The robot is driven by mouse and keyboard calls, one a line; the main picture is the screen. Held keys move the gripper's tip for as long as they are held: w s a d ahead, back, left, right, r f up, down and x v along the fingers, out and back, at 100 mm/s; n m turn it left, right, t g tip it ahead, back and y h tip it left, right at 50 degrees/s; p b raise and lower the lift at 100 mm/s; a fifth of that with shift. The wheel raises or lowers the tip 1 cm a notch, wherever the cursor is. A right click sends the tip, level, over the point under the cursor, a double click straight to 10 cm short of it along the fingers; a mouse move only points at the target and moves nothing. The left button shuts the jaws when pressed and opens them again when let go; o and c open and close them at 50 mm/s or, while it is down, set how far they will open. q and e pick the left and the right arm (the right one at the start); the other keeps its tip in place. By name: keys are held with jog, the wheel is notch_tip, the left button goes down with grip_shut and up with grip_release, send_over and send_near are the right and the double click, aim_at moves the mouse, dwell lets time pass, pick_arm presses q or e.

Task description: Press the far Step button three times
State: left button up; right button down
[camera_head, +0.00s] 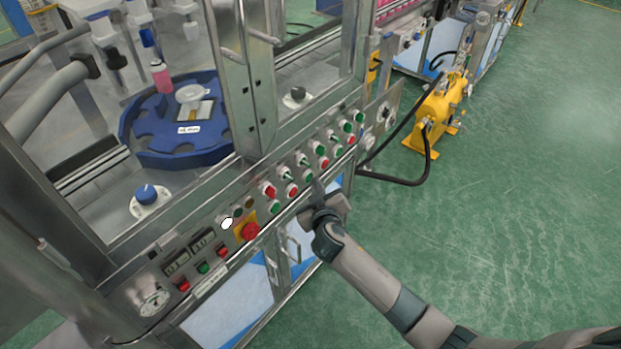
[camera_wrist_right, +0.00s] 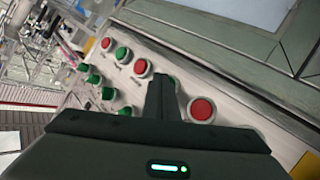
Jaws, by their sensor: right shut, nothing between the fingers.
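A sloped metal control panel (camera_head: 232,256) runs along the front of the machine with rows of red and green buttons. Their labels are too small to read, so I cannot tell which is the far Step button. My right gripper (camera_head: 318,188) is shut and empty at the lower edge of the button rows, near a green button (camera_head: 308,175). In the right wrist view the shut fingers (camera_wrist_right: 160,92) point at the panel, between a red button (camera_wrist_right: 140,67) and a larger red button (camera_wrist_right: 202,109). They partly hide what lies behind; contact is unclear. My left gripper is out of view.
A red emergency stop (camera_head: 250,231) on a yellow plate sits left of the gripper. Behind the panel are metal posts and a blue rotary table (camera_head: 140,135) with a pink bottle (camera_head: 161,77). A yellow unit (camera_head: 435,110) with hoses stands right. The green floor is open.

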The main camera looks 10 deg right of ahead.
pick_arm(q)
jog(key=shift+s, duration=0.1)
pick_arm(e)
jog(key=shift+w+a, duration=0.1)
pick_arm(q)
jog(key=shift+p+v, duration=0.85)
jog(key=shift+p, duration=0.05)
pick_arm(e)
jog(key=s+d, duration=0.4)
jog(key=s, duration=0.1)
jog(key=shift+s, duration=0.15)
dwell(0.5)
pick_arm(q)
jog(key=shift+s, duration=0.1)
pick_arm(e)
jog(key=shift+f, duration=0.1)
dwell(0.7)
